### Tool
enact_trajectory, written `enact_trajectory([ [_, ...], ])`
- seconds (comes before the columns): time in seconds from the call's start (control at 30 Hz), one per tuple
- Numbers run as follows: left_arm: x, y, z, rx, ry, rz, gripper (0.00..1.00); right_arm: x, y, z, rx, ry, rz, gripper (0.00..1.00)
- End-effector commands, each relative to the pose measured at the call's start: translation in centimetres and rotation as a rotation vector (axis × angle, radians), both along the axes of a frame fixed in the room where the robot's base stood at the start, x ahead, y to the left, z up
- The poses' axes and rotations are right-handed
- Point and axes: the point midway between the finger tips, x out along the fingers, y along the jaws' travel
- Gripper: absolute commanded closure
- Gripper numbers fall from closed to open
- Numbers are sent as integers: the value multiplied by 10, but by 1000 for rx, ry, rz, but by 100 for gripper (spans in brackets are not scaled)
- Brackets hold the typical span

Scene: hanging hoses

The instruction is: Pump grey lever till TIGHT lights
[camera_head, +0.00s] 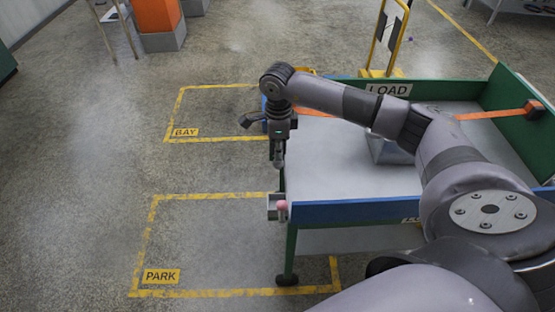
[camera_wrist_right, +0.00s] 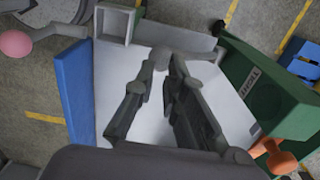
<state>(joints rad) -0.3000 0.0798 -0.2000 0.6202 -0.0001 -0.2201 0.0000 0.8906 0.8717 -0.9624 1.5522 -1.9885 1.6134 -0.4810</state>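My right gripper (camera_head: 278,158) points down over the table's left end. In the right wrist view its two dark fingers (camera_wrist_right: 165,92) are apart, with pale surface between them and nothing seen held. A grey arm with a pink ball (camera_wrist_right: 15,43) shows at the upper left there; the ball (camera_head: 282,205) also shows at the table's near left corner in the head view, below my gripper. I cannot tell if this arm is the grey lever. A green housing (camera_wrist_right: 253,88) bears the word TIGHT; no lit lamp is clear on it. My left gripper is out of view.
The table (camera_head: 335,160) has a blue front rail (camera_head: 350,211), a green back wall and a LOAD sign. An orange strap (camera_head: 497,113) crosses it, partly hidden by my arm. An orange knobbed part (camera_wrist_right: 275,157) shows beside the housing. Floor bays marked BAY and PARK are empty.

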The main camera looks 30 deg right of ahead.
Motion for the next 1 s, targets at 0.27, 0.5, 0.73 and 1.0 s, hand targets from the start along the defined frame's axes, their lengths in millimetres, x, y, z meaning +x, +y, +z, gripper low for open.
enact_trajectory([
  [0.27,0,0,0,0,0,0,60,0,0,-1,0,0,0,88],
  [0.5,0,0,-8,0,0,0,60,-3,2,-11,0,0,0,88],
  [0.73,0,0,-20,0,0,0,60,-7,4,-27,0,0,-1,88],
  [1.0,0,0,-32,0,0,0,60,-12,7,-45,0,0,0,88],
])
